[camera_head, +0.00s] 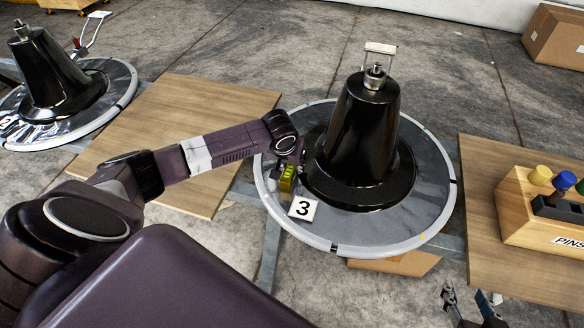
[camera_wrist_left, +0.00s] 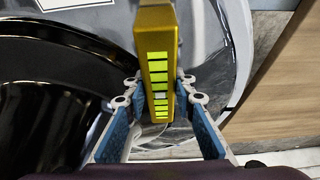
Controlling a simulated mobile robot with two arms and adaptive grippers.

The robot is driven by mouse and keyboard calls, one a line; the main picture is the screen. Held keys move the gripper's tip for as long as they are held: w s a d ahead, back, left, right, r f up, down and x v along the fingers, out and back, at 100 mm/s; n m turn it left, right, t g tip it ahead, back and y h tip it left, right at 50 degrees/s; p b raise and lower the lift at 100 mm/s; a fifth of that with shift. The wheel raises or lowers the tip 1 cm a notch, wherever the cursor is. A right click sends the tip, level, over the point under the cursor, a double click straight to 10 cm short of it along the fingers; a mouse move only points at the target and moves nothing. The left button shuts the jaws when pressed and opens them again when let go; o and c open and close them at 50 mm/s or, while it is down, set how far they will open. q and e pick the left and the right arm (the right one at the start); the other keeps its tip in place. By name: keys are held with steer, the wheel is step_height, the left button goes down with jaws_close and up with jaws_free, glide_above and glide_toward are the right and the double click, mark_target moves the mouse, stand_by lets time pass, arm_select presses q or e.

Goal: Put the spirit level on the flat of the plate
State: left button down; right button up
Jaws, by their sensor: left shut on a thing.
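The spirit level is a yellow bar with bright green windows (camera_head: 287,180); it also shows in the left wrist view (camera_wrist_left: 155,40). My left gripper (camera_head: 290,166) is shut on it, with a blue-padded finger on each side in the wrist view. It holds the level over the left part of the round grey plate (camera_head: 428,190), beside the black cone (camera_head: 358,130) and behind the number 3 tag (camera_head: 303,209). I cannot tell whether the level touches the plate. My right gripper (camera_head: 470,304) is at the bottom right, its fingers apart and empty.
Another plate with a black cone (camera_head: 45,65) stands at the far left. Wooden boards lie left (camera_head: 210,100) and right (camera_head: 480,240). A wooden pin box (camera_head: 520,210) stands on the right board. A cardboard box (camera_head: 555,38) is at the back right.

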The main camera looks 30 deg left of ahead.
arm_select(q)
steer(key=shift+f, duration=0.1)
stand_by(0.3)
steer(key=c, duration=1.6)
jaws_free()
